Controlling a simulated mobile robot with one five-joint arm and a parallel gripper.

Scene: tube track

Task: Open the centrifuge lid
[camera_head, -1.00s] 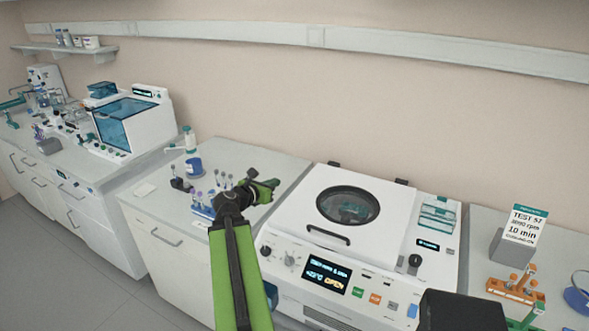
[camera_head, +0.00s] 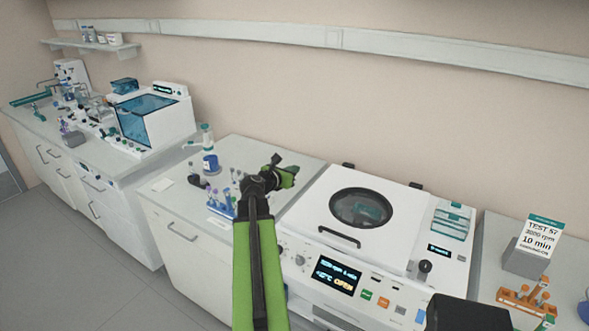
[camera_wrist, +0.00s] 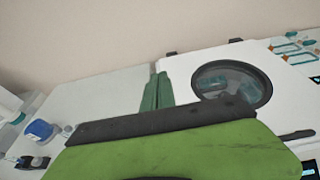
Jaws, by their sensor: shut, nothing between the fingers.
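The white centrifuge (camera_head: 345,270) stands on the bench right of centre in the head view. Its lid (camera_head: 318,215) lies shut, with a round dark window (camera_head: 361,208) and a black bar handle (camera_head: 339,237) at its front edge. The window also shows in the wrist view (camera_wrist: 232,83). My gripper (camera_head: 288,172) is shut and empty, above the bench at the left of the centrifuge, apart from the lid and handle. Its green fingers (camera_wrist: 156,92) show closed together in the wrist view, left of the window. The display (camera_head: 337,277) reads "OPEN".
A rack of tubes (camera_head: 222,203) and a blue-labelled bottle (camera_head: 210,164) stand on the bench left of my gripper. A sign (camera_head: 538,238) and an orange rack (camera_head: 526,300) are at the right. Black hinges (camera_head: 416,185) sit at the lid's back edge.

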